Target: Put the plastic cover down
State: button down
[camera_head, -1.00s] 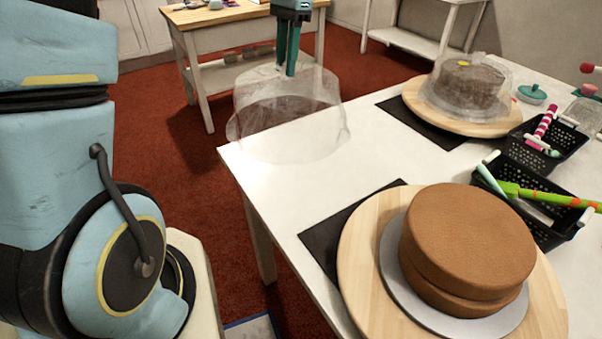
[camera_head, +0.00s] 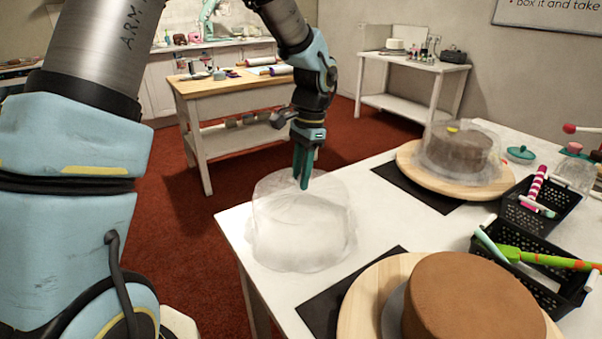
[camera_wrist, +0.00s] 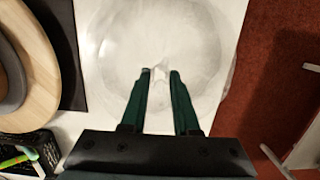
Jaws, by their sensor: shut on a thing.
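A clear plastic cover (camera_head: 300,228) is at the left corner of the white table, upright with its open side down. It looks to be on or just above the tabletop; I cannot tell which. My gripper (camera_head: 303,183) is over the top of the cover, pointing down, with its green fingers shut on the cover's top. In the wrist view my gripper (camera_wrist: 160,74) is at the middle of the round cover (camera_wrist: 112,52), where a small knob shows between the fingertips.
A brown cake (camera_head: 470,300) stands on a wooden turntable (camera_head: 362,300) at the front. Another cake under a clear cover (camera_head: 458,152) stands on a turntable farther back. Black baskets (camera_head: 540,205) with tools are at the right. The white table (camera_head: 400,225) has free room between the turntables.

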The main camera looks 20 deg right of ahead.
jog(key=c, duration=0.7)
grip_release()
jog(key=shift+f, duration=0.1)
jog(key=shift+o, duration=0.2)
notch_tip(320, 180, up, 12)
jog(key=d+b, duration=0.1)
jog(key=d, duration=0.1)
jog(key=w+a+f+n+h, duration=0.1)
jog(key=a+f+n, duration=0.15)
jog(key=a, duration=0.45)
jog(key=w+a+f+n, duration=0.2)
jog(key=a+n, duration=0.1)
jog(key=a, duration=0.5)
jog(key=s+a+f+n, duration=0.2)
jog(key=a+n, duration=0.1)
jog(key=a, duration=0.2)
jog(key=s+a+f+n+t, duration=0.1)
jog(key=s+a+n, duration=0.1)
jog(key=a, duration=0.4)
jog(key=s+a+f+n+t+h, duration=0.1)
jog(key=s+a+f+n, duration=0.1)
jog(key=a, duration=0.4)
jog(key=shift+s+a+f+n, duration=0.25)
jog(key=shift+s+n, duration=0.2)
jog(key=shift+n, duration=0.7)
